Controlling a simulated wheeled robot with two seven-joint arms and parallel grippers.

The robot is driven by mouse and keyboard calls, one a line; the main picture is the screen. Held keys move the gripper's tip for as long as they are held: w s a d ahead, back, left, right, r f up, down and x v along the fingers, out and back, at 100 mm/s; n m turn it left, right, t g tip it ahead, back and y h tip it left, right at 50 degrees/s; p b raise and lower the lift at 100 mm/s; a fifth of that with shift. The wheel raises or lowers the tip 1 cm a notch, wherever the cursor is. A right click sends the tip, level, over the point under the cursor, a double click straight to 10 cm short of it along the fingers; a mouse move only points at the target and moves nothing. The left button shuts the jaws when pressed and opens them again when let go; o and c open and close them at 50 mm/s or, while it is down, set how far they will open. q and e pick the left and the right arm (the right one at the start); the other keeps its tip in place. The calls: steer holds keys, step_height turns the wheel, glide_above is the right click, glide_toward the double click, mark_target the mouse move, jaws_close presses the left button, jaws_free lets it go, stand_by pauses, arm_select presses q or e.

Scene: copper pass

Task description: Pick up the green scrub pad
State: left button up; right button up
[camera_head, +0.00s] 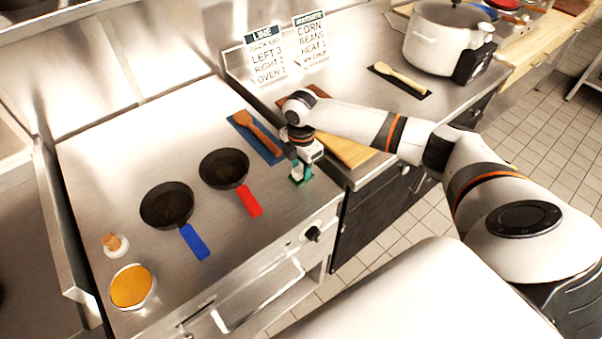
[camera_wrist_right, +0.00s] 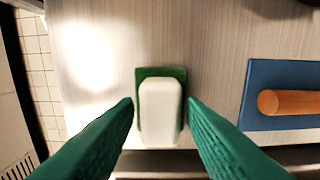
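The green scrub pad (camera_wrist_right: 161,108) shows in the right wrist view as a green base with a pale, rounded block on top. It lies on the steel counter. My right gripper (camera_wrist_right: 160,104) is open, with one green fingertip on each side of the pad and a small gap at each side. In the head view my right gripper (camera_head: 299,174) points down near the counter's front right edge. There its green fingers largely hide the pad, and I cannot tell the two apart. My left gripper is not in view.
A wooden utensil (camera_head: 259,131) lies on a blue mat (camera_head: 272,157) beside the right gripper. Two dark pans, one with a red handle (camera_head: 249,201) and one with a blue handle (camera_head: 195,242), are to the left. A cutting board (camera_head: 347,152) lies behind my right arm.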

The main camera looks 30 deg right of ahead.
mark_target(301, 168)
steer(key=c, duration=0.7)
step_height(301, 168, up, 10)
steer(key=shift+r+b, duration=0.1)
steer(key=shift+b, duration=1)
